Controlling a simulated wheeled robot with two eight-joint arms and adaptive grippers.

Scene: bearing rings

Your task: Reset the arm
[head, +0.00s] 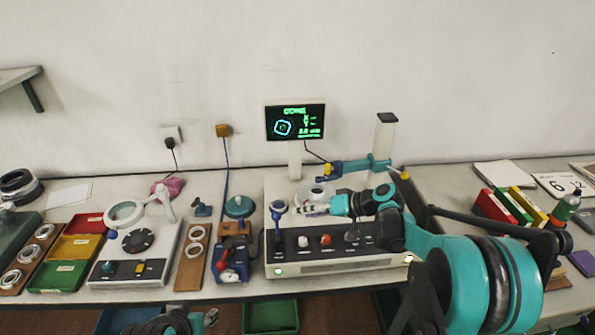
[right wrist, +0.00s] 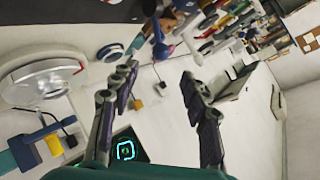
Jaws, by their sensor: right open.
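My right arm comes in from the right in the head view. Its gripper (head: 312,209) is over the measuring machine (head: 335,268), near the clear round part (head: 316,192) on top. In the right wrist view the two fingers of the right gripper (right wrist: 158,82) stand wide apart with nothing between them. A teal and black part of my left arm (head: 165,325) shows at the bottom edge of the head view; its jaws cannot be made out.
A lit monitor (head: 295,122) stands behind the machine. To the left are a magnifier station (head: 133,245), wooden boards with rings (head: 193,255), and red, yellow and green trays (head: 58,276). Colored binders (head: 512,207) stand at the right. A column (head: 384,140) rises beside the gripper.

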